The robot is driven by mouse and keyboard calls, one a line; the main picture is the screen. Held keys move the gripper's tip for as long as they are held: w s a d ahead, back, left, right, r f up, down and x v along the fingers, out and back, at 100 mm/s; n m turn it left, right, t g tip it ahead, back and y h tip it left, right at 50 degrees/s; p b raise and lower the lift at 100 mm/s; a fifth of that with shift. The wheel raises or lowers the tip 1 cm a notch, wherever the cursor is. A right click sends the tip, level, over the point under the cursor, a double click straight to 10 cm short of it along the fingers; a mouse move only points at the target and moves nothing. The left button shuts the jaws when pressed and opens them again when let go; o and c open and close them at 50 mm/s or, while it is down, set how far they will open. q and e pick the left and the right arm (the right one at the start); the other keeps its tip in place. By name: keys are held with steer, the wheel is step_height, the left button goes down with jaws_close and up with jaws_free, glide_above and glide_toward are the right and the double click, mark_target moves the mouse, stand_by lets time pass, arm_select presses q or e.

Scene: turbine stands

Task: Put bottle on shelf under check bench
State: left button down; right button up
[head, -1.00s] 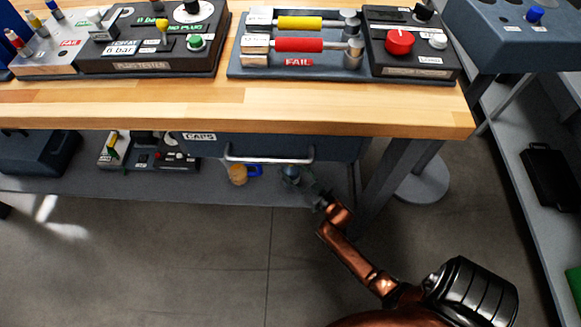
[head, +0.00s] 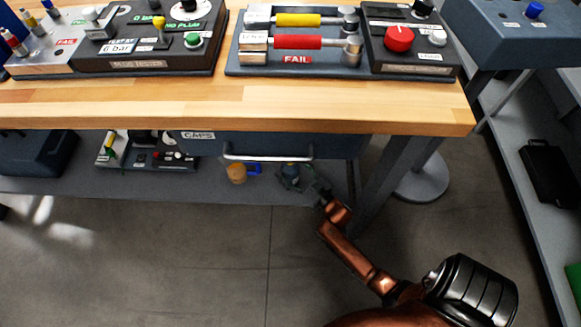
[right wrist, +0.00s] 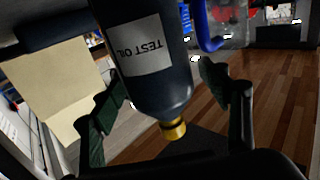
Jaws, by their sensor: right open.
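The dark bottle (right wrist: 158,80) shows in the right wrist view with a white TEST OIL label and a yellow cap; label and cap appear upside down in this view. In the head view the bottle (head: 291,172) stands on the grey lower shelf (head: 60,187) under the bench (head: 230,108), close to the shelf's front edge and partly hidden by my gripper. My right gripper (head: 290,184) is open, with its fingers spread on both sides of the bottle. The fingers also show in the right wrist view (right wrist: 160,105), with gaps beside the bottle. My left gripper is out of view.
An orange-brown mug-like object (head: 237,173) with a blue handle stands left of the bottle. A drawer labelled CAPS (head: 200,141) hangs above, with its handle (head: 268,157) in front. A bench leg (head: 378,182) is right of my gripper. The floor in front is clear.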

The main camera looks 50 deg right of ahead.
mark_target(297, 174)
steer(key=shift+o, duration=0.2)
steer(key=shift+o, duration=0.7)
steer(key=shift+s+a+r+p, duration=0.15)
steer(key=shift+s+p, duration=0.4)
steer(key=shift+s, duration=0.55)
steer(key=shift+s+a+p, duration=0.1)
steer(key=shift+s+p, duration=0.85)
steer(key=shift+s, duration=1.4)
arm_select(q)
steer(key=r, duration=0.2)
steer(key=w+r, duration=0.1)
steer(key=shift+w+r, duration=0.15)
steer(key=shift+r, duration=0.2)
arm_select(e)
steer(key=shift+s, duration=0.1)
